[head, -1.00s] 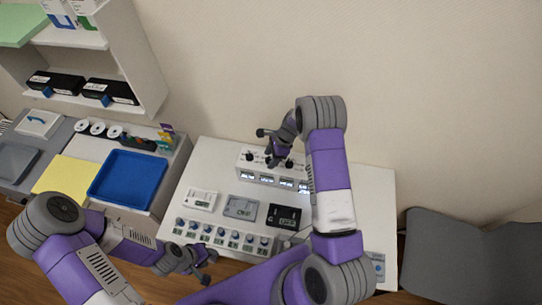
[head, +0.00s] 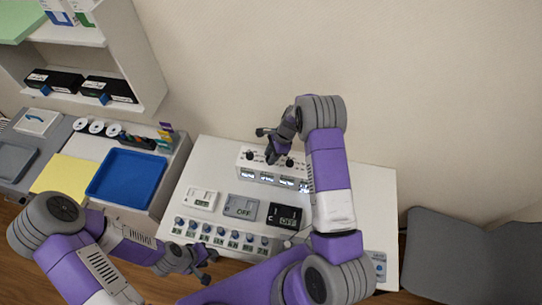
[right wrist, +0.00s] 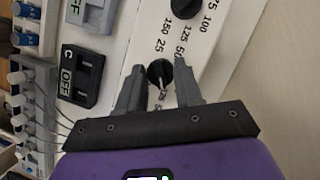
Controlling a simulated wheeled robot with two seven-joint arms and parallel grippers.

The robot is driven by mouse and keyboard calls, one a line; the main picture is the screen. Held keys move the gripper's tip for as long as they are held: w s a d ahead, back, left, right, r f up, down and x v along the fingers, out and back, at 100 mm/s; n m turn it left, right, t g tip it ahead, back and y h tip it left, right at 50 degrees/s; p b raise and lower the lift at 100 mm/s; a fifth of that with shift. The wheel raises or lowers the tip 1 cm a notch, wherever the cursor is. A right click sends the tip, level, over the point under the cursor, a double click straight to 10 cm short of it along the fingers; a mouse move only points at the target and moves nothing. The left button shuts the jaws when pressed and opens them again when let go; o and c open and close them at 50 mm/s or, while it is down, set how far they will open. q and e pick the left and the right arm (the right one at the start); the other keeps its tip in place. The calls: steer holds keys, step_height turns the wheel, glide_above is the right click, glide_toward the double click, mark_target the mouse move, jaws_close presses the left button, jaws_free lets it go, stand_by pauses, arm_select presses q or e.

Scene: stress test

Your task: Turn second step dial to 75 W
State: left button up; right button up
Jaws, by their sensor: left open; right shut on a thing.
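The white dial box (head: 247,171) stands at the back of the white table, with black dials on its top and lit displays on its front. My right gripper (head: 272,158) points down onto the box top. In the right wrist view, my right gripper (right wrist: 161,70) is shut on a round black dial (right wrist: 160,73), one finger on each side. A light pointer mark shows on its lower part; the fingers partly hide the printed numbers around it. A second black dial (right wrist: 184,8) is at the upper edge. My left gripper (head: 207,266) is open and empty near the table's front edge.
Small switch boxes, white (head: 201,199), grey (head: 241,207) and black (head: 284,216), lie in front of the dial box. A panel of several blue-topped knobs (head: 220,238) is nearer the front. A blue tray (head: 127,176) is to the left.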

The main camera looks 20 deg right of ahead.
steer(key=n+b, duration=0.1)
steer(key=n+g+b, duration=0.1)
steer(key=n, duration=0.1)
steer(key=n+b, duration=0.1)
steer(key=shift+w+g, duration=0.25)
steer(key=shift+g, duration=0.05)
steer(key=n+g+b, duration=0.1)
steer(key=n+b, duration=0.1)
steer(key=n, duration=0.2)
steer(key=shift+w+h, duration=0.1)
steer(key=shift+h, duration=0.2)
steer(key=n+b, duration=0.1)
steer(key=n, duration=0.1)
steer(key=n+g+h, duration=0.1)
steer(key=n, duration=0.1)
steer(key=shift+w+r+g+b, duration=0.1)
steer(key=shift+g+b, duration=0.2)
steer(key=shift+b, duration=0.1)
steer(key=shift+a+n+g+h+b, duration=0.15)
steer(key=shift+n+h+b, duration=0.2)
steer(key=shift+n, duration=0.75)
steer(key=shift+n+g+h+b, duration=0.15)
steer(key=shift+n+h, duration=0.3)
steer(key=shift+n, duration=0.65)
steer(key=shift+r, duration=0.1)
steer(key=o, duration=0.8)
steer(key=shift+o, duration=1.1)
